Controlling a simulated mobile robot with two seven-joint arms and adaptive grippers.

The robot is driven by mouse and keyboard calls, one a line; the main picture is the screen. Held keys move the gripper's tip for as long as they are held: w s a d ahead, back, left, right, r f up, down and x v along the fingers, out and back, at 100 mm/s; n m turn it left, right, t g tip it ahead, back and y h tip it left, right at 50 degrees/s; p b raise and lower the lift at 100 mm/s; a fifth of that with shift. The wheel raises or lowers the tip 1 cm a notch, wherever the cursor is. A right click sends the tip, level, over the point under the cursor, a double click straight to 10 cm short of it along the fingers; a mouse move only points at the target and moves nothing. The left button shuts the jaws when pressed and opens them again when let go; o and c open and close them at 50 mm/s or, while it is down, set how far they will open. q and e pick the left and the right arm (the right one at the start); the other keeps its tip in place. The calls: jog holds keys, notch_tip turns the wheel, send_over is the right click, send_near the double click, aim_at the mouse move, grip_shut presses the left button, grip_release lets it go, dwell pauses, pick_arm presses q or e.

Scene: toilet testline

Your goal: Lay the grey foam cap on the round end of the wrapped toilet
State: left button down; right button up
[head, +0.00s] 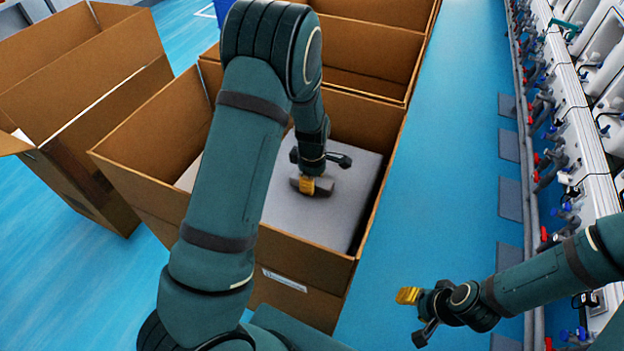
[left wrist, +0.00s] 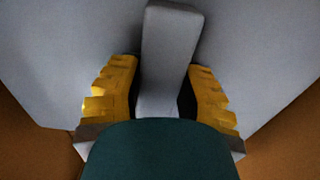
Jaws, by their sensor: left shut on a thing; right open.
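My left gripper (head: 312,186) reaches down into an open cardboard box, over a large pale grey, flat-topped body (head: 350,212). This looks like the wrapped toilet, but its round end cannot be made out. In the left wrist view the yellow fingers of the left gripper (left wrist: 162,95) are shut on a grey bar-shaped piece (left wrist: 170,50), which looks like the foam cap. Grey surfaces lie on both sides of it. I cannot tell whether the piece touches the grey body. My right gripper (head: 414,314) is open and empty, outside the box over the blue floor.
The cardboard box (head: 310,262) has upright walls around the left gripper. Another open box (head: 95,95) stands at left, and more boxes (head: 375,45) stand behind.

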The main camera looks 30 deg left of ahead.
pick_arm(q)
notch_tip(320, 180, down, 13)
jog(key=b, duration=0.7)
jog(key=shift+f, duration=0.25)
dwell(1.1)
jog(key=c, duration=0.6)
grip_release()
notch_tip(320, 180, up, 12)
